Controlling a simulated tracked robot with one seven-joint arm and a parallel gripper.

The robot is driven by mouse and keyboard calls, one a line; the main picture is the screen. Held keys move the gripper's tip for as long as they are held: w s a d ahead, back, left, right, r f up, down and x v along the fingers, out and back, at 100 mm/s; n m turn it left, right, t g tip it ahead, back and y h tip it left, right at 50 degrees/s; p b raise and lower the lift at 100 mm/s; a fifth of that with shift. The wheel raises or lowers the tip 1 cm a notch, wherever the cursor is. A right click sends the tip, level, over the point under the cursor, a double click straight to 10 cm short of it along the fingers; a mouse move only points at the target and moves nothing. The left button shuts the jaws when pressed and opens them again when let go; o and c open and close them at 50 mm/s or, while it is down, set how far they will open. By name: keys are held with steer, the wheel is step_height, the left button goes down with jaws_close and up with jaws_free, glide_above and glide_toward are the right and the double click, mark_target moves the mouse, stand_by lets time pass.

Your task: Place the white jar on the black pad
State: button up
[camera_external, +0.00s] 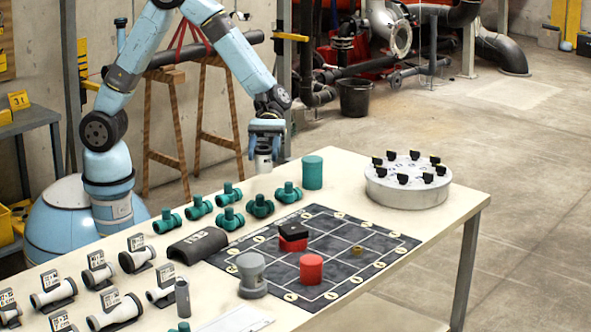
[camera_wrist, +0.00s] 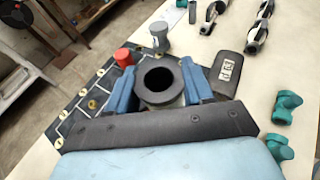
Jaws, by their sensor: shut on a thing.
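The white jar (camera_external: 264,160) is held upright in my gripper (camera_external: 265,146), above the far left part of the table. In the wrist view my gripper (camera_wrist: 160,86) has its blue fingers on both sides of the jar, whose round dark rim (camera_wrist: 160,97) and open dark mouth face the camera. I cannot tell which of the two is the pad. The jar touches neither.
Teal pipe fittings (camera_external: 231,219) stand close below the jar, with a teal cylinder (camera_external: 312,172) to their right. A red cylinder (camera_external: 311,269) and a black-and-red block (camera_external: 293,236) are on the mat. A grey spool (camera_external: 251,274) stands near its left edge. A round white stand (camera_external: 408,187) is behind.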

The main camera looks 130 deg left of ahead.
steer(key=w+f, duration=0.2)
steer(key=w, duration=0.1)
steer(key=w+a+f, duration=0.1)
steer(key=w+f, duration=0.2)
steer(key=w, duration=0.1)
steer(key=w+f, duration=0.3)
steer(key=w, duration=0.1)
steer(key=shift+a+f, duration=0.2)
steer(key=shift+a, duration=0.1)
steer(key=shift+w+f, duration=0.1)
steer(key=shift+f, duration=0.1)
steer(key=shift+w+f, duration=0.1)
steer(key=shift+f, duration=1.5)
steer(key=o, duration=1.1)
steer(key=shift+c, duration=0.2)
